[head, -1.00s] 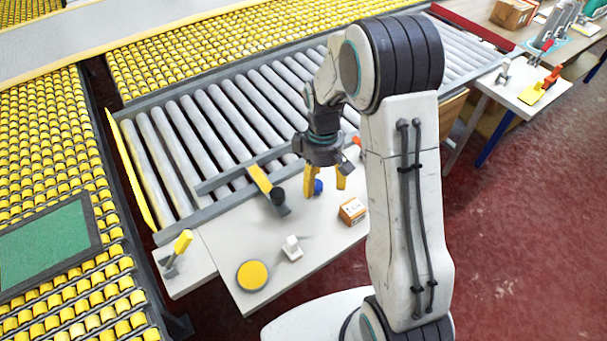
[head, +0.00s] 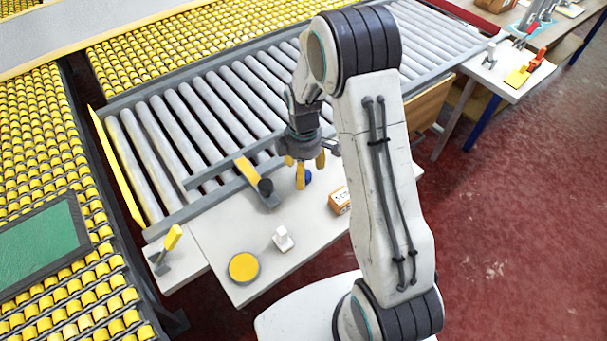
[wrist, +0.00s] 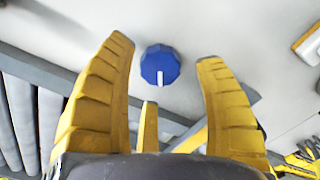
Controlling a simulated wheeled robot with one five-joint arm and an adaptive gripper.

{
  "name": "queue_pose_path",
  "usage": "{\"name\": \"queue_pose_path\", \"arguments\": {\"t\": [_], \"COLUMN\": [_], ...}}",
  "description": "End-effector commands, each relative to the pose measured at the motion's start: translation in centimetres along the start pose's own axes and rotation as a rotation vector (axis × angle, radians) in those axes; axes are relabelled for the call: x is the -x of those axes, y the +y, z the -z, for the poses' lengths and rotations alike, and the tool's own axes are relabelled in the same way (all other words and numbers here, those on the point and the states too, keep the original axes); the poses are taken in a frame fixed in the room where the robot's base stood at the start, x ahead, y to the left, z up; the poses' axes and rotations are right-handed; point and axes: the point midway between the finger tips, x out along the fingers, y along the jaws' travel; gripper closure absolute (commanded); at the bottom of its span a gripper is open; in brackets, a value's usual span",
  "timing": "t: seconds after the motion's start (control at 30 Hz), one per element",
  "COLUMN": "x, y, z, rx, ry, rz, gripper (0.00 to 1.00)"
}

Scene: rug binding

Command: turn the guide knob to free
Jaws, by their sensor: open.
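A blue, many-sided knob (wrist: 160,62) with a white pointer line shows on the pale table top in the wrist view. Its line points down toward my palm. In the head view the knob (head: 306,177) is a small blue patch partly hidden behind a finger. My gripper (head: 304,170) is open, fingers pointing down, close to the knob. In the wrist view its yellow fingers (wrist: 166,52) stand left and right of the knob with gaps on both sides. I cannot tell the height between fingertips and knob. No label for free is readable.
A grey rail with a yellow bar and black knob (head: 265,187) lies left of the gripper, beside the roller conveyor (head: 200,135). An orange-brown box (head: 340,200) is close on the right. A white block (head: 283,239) and yellow disc (head: 243,267) sit nearer the front.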

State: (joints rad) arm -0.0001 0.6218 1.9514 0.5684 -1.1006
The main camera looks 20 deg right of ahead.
Motion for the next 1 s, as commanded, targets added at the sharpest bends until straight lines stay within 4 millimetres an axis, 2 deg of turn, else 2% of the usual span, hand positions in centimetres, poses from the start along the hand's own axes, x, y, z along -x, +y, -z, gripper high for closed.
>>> {"name": "queue_pose_path", "arguments": {"t": [0.1,0.3,0.7,1.0], "x": [-1.3,-2.5,-2.8,-2.8], "y": [-0.1,0.0,0.0,0.0], "z": [0.0,0.0,0.0,0.0], "rx": [-0.001,-0.001,-0.001,-0.002], "ry": [-0.001,0.000,0.000,0.000], "rz": [0.002,0.001,0.000,0.000], "gripper": [0.36,0.36,0.36,0.63]}}
